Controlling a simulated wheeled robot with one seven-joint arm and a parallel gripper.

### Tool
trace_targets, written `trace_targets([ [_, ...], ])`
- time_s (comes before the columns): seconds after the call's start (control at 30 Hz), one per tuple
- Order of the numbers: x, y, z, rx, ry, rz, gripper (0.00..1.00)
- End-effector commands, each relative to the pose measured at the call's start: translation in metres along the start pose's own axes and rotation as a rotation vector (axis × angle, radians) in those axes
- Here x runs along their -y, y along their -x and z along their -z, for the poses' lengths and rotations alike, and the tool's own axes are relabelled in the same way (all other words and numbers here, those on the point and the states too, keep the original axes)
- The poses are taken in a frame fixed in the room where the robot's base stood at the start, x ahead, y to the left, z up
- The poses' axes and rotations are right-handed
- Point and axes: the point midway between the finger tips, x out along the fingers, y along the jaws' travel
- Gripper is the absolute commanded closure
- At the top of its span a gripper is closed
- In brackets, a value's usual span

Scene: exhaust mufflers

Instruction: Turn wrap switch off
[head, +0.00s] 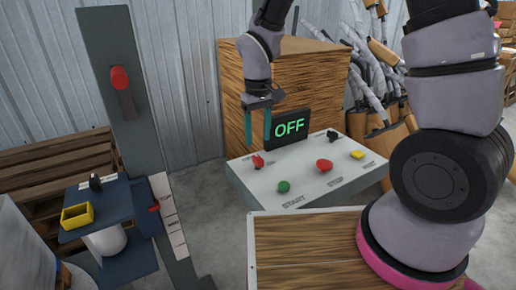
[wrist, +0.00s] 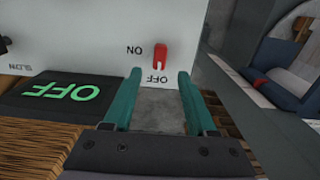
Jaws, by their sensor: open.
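The red switch (head: 258,162) stands at the left end of the white control panel (head: 305,183). In the wrist view the red switch (wrist: 160,55) shows between the labels ON and OFF, with OFF just beyond the fingertips; I cannot tell which way its lever is set. My gripper (head: 257,145) is open and empty above and behind the switch, teal fingers pointing down. In the wrist view my gripper (wrist: 158,78) has its fingers on either side of the OFF label, apart from the switch. A display (head: 289,127) behind the panel reads OFF in green.
The panel also carries a green button (head: 284,186), a red button (head: 324,165), a yellow button (head: 357,155) and a black knob (head: 332,135). A tall grey post (head: 122,80) stands left. A wooden crate (head: 320,75) stands behind the panel.

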Motion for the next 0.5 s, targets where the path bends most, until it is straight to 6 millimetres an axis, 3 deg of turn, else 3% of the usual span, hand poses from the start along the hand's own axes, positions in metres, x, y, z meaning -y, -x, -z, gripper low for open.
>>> trace_targets([
  [0.2, -0.001, 0.032, 0.000, -0.001, -0.001, 0.000, 0.43],
  [0.5, 0.000, 0.040, 0.000, 0.001, 0.000, 0.000, 0.43],
])
